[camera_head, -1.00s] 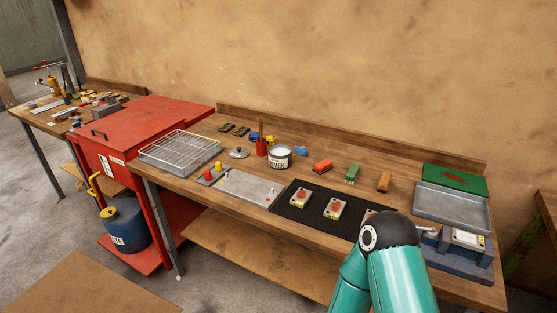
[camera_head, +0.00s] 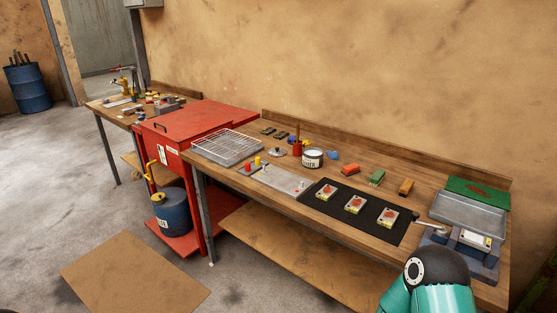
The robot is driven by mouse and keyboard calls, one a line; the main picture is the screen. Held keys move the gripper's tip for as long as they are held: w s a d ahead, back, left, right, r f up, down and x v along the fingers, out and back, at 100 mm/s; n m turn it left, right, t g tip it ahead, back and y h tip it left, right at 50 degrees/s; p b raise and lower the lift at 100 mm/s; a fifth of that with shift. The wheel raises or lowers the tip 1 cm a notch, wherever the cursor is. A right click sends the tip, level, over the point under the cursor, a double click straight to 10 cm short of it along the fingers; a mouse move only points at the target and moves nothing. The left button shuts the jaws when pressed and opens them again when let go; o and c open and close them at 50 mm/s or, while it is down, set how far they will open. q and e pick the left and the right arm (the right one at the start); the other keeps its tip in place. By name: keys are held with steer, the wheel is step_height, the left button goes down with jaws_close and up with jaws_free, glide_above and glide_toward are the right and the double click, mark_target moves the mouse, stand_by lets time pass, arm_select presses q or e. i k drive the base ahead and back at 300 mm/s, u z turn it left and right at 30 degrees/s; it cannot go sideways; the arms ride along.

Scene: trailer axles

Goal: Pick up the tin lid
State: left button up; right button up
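A small round grey lid with a dark knob (camera_head: 277,151), which looks like the tin lid, lies on the wooden workbench (camera_head: 340,160). It is just left of a white labelled tin (camera_head: 312,159) and behind a grey metal plate. The lid is apart from the tin. A teal and black part of my arm shows at the bottom right, in front of the bench. Neither of my grippers is in view, and nothing of mine is near the lid.
A wire rack on a tray (camera_head: 228,147) is left of the lid. A red cup with a handle (camera_head: 297,147) stands between lid and tin. A black mat (camera_head: 335,213) holds several small plates. A red cabinet (camera_head: 195,130) adjoins the bench. Floor in front is mostly clear, with a cardboard sheet (camera_head: 133,275).

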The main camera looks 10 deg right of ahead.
mark_target(277, 152)
steer(key=u, duration=0.6)
steer(key=i, duration=1.25)
steer(key=z, duration=0.65)
